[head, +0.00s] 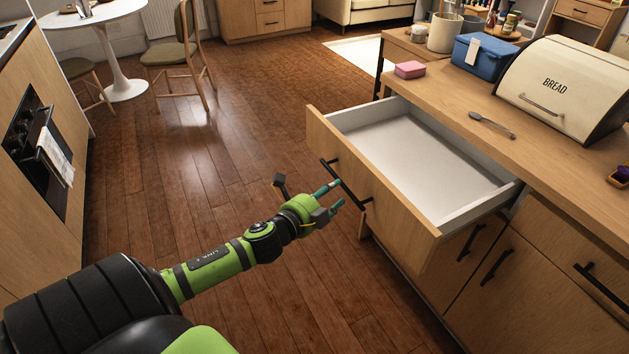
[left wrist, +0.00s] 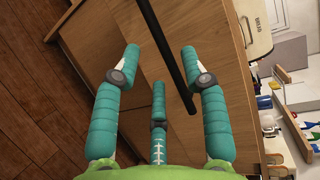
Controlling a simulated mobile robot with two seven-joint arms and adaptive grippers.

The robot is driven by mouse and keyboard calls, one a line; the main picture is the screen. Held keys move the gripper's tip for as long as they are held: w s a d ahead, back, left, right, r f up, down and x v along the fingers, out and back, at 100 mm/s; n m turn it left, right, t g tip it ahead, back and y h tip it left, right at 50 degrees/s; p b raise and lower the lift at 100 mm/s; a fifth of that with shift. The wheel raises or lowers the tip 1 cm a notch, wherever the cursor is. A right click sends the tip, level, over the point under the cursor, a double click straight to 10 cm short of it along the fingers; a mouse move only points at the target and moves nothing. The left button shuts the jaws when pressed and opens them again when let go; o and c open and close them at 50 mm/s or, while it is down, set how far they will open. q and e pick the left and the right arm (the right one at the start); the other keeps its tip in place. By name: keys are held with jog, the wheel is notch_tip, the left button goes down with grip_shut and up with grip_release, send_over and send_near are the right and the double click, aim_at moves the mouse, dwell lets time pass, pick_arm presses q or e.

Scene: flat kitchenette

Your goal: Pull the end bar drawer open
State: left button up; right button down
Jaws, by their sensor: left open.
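The end bar drawer (head: 395,215) stands pulled well out of the wooden counter, its pale, empty inside showing. Its black bar handle (head: 345,184) runs along the drawer front. My left gripper (head: 336,194) is open right by the handle, on the outer side of the drawer front. In the left wrist view, the bar handle (left wrist: 165,45) runs between the spread teal fingers of the left gripper (left wrist: 159,55), nearer the right finger. I cannot tell whether any finger touches it. My right gripper is not in view.
The counter holds a pink sponge (head: 409,69), a blue box (head: 482,57), a cream bread bin (head: 560,88) and a grey utensil (head: 491,124). Closed cupboards with black handles (head: 497,266) lie to the right. The wooden floor (head: 200,165) left of the drawer is clear.

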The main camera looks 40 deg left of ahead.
pick_arm(q)
jog(key=s+r, duration=0.1)
jog(key=s, duration=0.5)
jog(key=shift+s+r, duration=0.15)
jog(key=shift+s, duration=0.25)
jog(key=s+a+f+n+g+y+p, duration=0.1)
jog(key=s+a+f+n+g, duration=0.15)
jog(key=f, duration=0.55)
jog(key=s+a+f+n+g+y+p, duration=0.1)
jog(key=s+a+f+n+g, duration=0.15)
jog(key=f, duration=0.55)
jog(key=s+d+f+n+g+p, duration=0.1)
jog(key=s+d+f+n+g, duration=0.15)
jog(key=s+f, duration=0.4)
jog(key=s+d+f+n+g+p, duration=0.1)
jog(key=s+f+n, duration=0.25)
jog(key=f, duration=0.55)
jog(key=s+d+f+n+g, duration=0.1)
jog(key=s+d+f+g, duration=0.1)
jog(key=s+d+f, duration=0.2)
jog(key=s+d+f+n+g+h+p, duration=0.1)
jog(key=s+d, duration=0.4)
jog(key=s, duration=0.5)
jog(key=s+d+f+n+g+h, duration=0.1)
jog(key=s+d+f+n+g, duration=0.2)
jog(key=s+d+f, duration=0.2)
jog(key=s+f, duration=0.1)
jog(key=s, duration=0.2)
jog(key=shift+f, duration=0.3)
